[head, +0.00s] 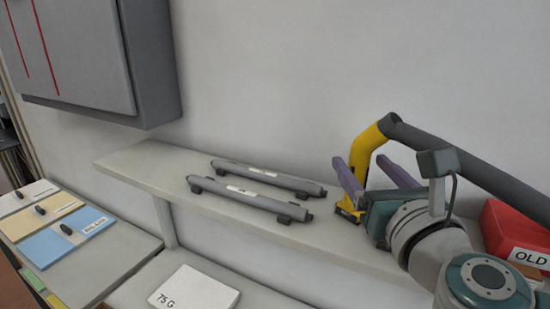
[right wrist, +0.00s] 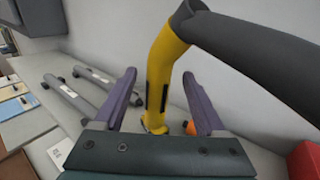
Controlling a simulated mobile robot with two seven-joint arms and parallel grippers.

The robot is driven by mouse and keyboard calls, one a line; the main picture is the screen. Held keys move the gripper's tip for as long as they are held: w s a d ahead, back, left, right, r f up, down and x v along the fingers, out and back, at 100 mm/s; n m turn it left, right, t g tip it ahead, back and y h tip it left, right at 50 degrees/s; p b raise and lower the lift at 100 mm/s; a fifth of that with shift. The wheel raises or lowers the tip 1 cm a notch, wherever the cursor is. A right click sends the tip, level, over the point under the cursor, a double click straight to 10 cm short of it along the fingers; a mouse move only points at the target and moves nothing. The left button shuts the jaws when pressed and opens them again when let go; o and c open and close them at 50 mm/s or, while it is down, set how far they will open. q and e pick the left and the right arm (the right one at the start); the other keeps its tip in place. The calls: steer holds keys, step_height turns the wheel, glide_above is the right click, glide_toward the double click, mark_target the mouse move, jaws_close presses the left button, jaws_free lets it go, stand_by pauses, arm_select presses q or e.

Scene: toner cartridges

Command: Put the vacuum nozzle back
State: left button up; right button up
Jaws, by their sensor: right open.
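The vacuum nozzle (head: 366,150) is a yellow bent tube with a grey hose running off to the right. It stands upright on the shelf, against the wall side. In the right wrist view the yellow nozzle (right wrist: 160,80) stands between and beyond the purple fingers. My right gripper (head: 372,172) is open, with its two purple fingers spread around the nozzle's lower part; they appear apart from it. The right gripper also shows in its wrist view (right wrist: 167,95). The nozzle's foot is partly hidden by my gripper. My left gripper is not in view.
Two grey toner cartridges (head: 250,199) lie on the grey shelf (head: 150,165). A red box (head: 518,236) labelled OLD stands at the right. A small orange thing (right wrist: 190,128) shows behind the right finger. Below are a white pad (head: 194,289) marked 75 G and coloured sheets (head: 46,250).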

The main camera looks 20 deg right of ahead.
steer(key=shift+x, duration=0.85)
steer(key=shift+a, duration=0.1)
jaws_close()
